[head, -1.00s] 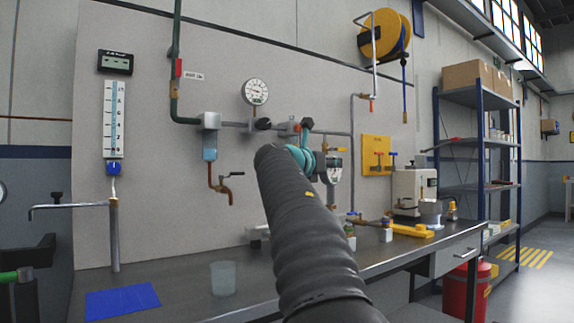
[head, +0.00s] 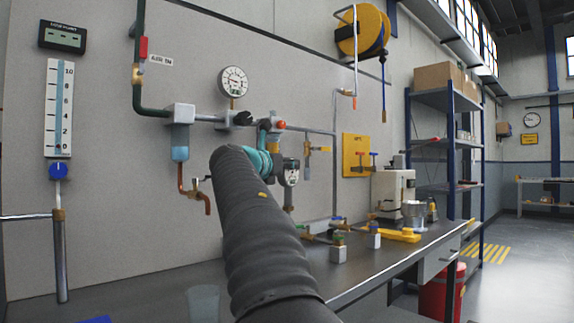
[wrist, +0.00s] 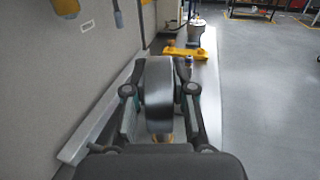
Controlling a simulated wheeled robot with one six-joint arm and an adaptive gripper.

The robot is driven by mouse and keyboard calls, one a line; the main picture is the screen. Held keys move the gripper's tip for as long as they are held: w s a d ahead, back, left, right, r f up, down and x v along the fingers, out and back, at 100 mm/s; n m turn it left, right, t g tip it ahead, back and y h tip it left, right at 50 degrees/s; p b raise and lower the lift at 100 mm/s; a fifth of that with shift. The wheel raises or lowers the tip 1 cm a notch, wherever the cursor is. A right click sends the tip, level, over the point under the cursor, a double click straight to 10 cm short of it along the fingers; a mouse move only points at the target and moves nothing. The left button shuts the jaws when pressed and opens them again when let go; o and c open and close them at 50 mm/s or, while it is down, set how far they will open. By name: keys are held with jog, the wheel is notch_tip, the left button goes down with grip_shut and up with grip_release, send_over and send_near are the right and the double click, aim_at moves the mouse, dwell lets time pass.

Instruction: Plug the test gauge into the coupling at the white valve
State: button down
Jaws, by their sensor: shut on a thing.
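My gripper (wrist: 158,92) is shut on the test gauge (wrist: 158,108), whose dark grey rounded body sits between the two fingers in the wrist view.
A dial gauge (head: 233,82) and a filter bowl (head: 180,140) are on the wall pipe. The bench (head: 400,262) carries small valve blocks (head: 338,252), a yellow tool (head: 404,235) and a clear beaker (head: 203,303). A blue shelf rack (head: 447,100) and open floor lie to the right.

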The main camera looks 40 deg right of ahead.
aim_at(286, 200)
jog(key=shift+a+f+b, duration=0.1)
jog(key=shift+f+b, duration=2.1)
jog(key=shift+f, duration=0.6)
jog(key=shift+p, duration=0.8)
jog(key=shift+f+b, duration=1.1)
jog(key=shift+f, duration=0.7)
jog(key=c, duration=0.9)
grip_release()
jog(key=v, duration=1.2)
